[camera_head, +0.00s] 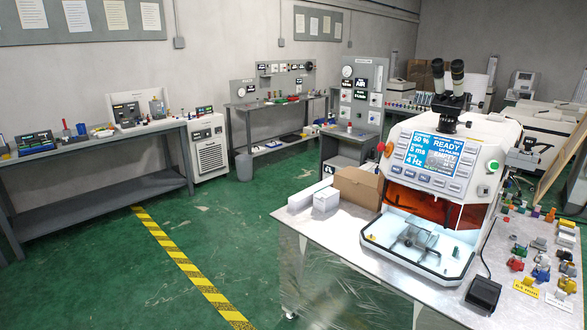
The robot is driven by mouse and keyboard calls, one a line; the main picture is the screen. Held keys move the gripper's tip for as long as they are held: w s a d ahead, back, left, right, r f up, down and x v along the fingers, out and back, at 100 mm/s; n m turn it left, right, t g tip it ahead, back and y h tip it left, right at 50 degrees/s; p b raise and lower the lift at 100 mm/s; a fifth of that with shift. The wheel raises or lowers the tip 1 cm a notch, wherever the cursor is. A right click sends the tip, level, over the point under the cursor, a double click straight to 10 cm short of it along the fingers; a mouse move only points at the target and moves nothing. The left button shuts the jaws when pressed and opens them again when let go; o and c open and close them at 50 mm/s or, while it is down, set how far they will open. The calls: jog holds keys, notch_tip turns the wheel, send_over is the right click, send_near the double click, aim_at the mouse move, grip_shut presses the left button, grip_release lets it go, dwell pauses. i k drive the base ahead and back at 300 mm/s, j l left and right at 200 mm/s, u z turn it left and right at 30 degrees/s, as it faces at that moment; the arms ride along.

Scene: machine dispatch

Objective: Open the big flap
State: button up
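A white bench-top machine (486,133) stands on the table at the right, with a microscope on top and a lit screen on its front. An orange-red tinted panel (428,201) spans its front below the screen. This is the only large flap-like part I can make out, and I cannot tell for sure that it is the big flap. Below it is a lit white work area (440,262) with a small metal fixture (414,238). The panel appears to hang down over the upper part of the opening. My gripper is not in view.
The table (322,233) also holds a cardboard box (358,187), a small white box (326,199), a black pedal-like block (483,293) and several small coloured parts at the right. Green floor with a yellow-black stripe (190,268) is clear to the left. Benches line the back wall.

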aim_at(357, 175)
jog(key=i, duration=1.3)
jog(key=i+z, duration=0.4)
jog(key=i+j+z, duration=0.2)
jog(key=i+z, duration=0.25)
jog(key=i, duration=0.1)
